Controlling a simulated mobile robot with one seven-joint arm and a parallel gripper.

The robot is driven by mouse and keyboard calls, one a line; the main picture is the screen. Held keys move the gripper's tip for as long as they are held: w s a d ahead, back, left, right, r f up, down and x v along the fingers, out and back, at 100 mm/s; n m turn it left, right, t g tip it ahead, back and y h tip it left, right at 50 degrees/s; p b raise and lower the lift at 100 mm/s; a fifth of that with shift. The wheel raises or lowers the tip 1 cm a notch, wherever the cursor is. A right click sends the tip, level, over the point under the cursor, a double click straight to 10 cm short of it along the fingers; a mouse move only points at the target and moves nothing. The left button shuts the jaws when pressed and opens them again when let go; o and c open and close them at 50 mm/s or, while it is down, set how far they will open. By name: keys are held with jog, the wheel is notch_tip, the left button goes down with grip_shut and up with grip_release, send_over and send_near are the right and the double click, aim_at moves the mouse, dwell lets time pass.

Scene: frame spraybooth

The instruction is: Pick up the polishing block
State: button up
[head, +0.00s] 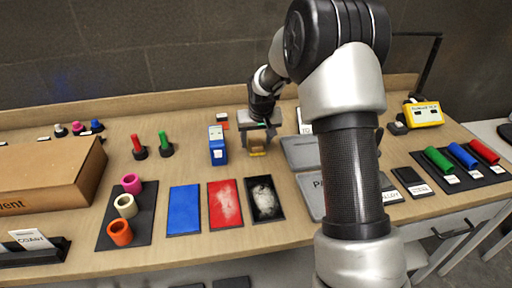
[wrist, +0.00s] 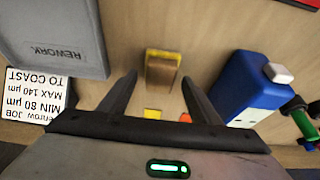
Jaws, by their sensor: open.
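The likely polishing block, a small brown block with yellow edges (head: 256,145), stands on the wooden table near the middle. It also shows in the wrist view (wrist: 162,70), around the line between my fingertips and slightly beyond them. My gripper (head: 257,132) is over the block in the head view, pointing down. In the wrist view my gripper (wrist: 159,80) is open, with one finger to each side of the block and clear gaps. Whether the fingertips are level with the block's sides or still above it, I cannot tell.
A blue device (head: 217,146) stands close left of the block; it is at the right in the wrist view (wrist: 254,88). A grey tray marked REWORK (wrist: 55,38) lies on the other side. Blue (head: 184,210), red (head: 225,205) and black-and-white panels (head: 264,200) lie in front.

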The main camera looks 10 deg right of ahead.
aim_at(256, 143)
jog(key=c, duration=1.2)
jog(key=shift+o, duration=0.2)
jog(key=shift+r, duration=0.1)
notch_tip(256, 143, up, 10)
jog(key=p, duration=0.1)
